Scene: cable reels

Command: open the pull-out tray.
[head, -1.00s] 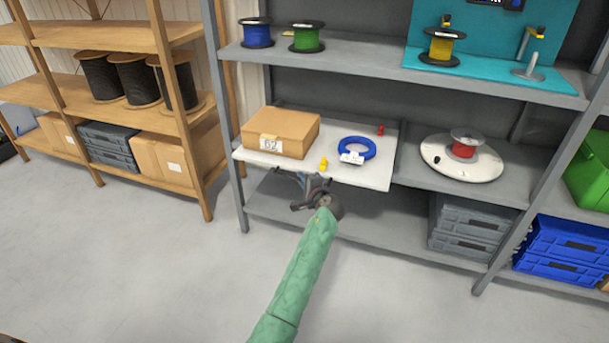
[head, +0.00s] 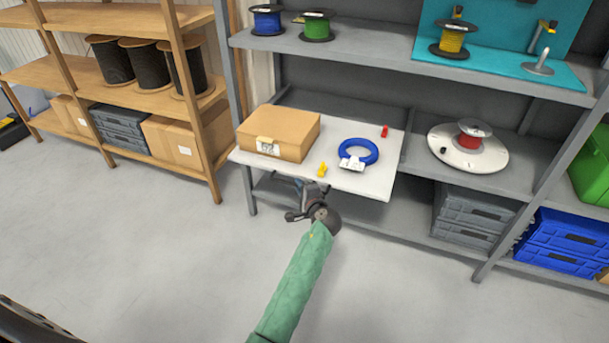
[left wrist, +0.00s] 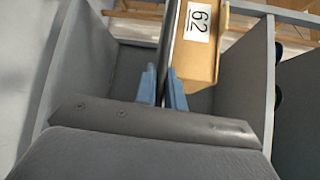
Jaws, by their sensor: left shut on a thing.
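The pull-out tray (head: 376,183) is a white board at the middle level of the grey shelf, and its front sticks out past the shelf. On it are a cardboard box (head: 278,135) labelled 62, a blue cable coil (head: 372,157) with a white tag, a small yellow piece (head: 322,169) and a small red piece (head: 385,131). My left gripper (head: 309,188) is at the tray's front edge, just below it. In the left wrist view its blue fingers (left wrist: 162,88) are closed on a dark bar (left wrist: 169,50), seemingly the tray's handle. My right gripper is not in view.
A white turntable (head: 440,146) with a red reel (head: 473,135) stands right of the tray. Grey crates (head: 470,218) and blue crates (head: 560,240) are below right. Reels stand on the upper shelf (head: 380,52). The floor (head: 180,260) in front is clear.

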